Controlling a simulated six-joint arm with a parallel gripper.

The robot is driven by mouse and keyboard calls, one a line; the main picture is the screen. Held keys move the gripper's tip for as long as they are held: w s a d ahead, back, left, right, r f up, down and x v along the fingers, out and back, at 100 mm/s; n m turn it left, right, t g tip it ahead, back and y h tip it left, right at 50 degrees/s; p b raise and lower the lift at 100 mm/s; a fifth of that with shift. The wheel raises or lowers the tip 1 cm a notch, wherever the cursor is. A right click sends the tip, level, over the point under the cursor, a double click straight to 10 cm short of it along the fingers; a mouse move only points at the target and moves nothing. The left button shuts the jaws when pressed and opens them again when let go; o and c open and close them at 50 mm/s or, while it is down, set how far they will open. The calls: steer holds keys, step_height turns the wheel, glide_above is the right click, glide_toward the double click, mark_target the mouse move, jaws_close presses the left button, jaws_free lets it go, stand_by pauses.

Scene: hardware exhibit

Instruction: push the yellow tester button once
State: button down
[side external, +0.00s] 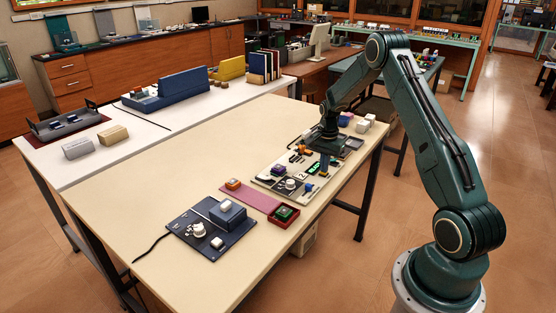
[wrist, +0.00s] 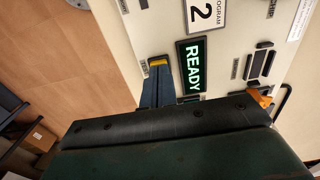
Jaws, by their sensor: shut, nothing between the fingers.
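My gripper (side external: 324,172) is shut and empty, pointing down over the right part of the pale tester board (side external: 325,185). In the wrist view its blue fingers (wrist: 158,88) lie together beside the lit green READY display (wrist: 193,66). A yellow patch, which looks like the yellow tester button (wrist: 158,61), shows right at the fingertips; the fingers hide most of it. I cannot tell whether they touch it. In the side view the button is hidden by the gripper. The display (side external: 313,168) shows left of the fingers there.
A card reading PROGRAM 2 (wrist: 206,13) and an orange part (wrist: 262,98) are on the board. A pink mat (side external: 250,197), a red tray (side external: 285,216) and a dark blue board (side external: 210,228) lie to the left. The table's front left area is clear.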

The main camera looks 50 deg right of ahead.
steer(key=shift+f, duration=0.2)
steer(key=shift+r, duration=3.55)
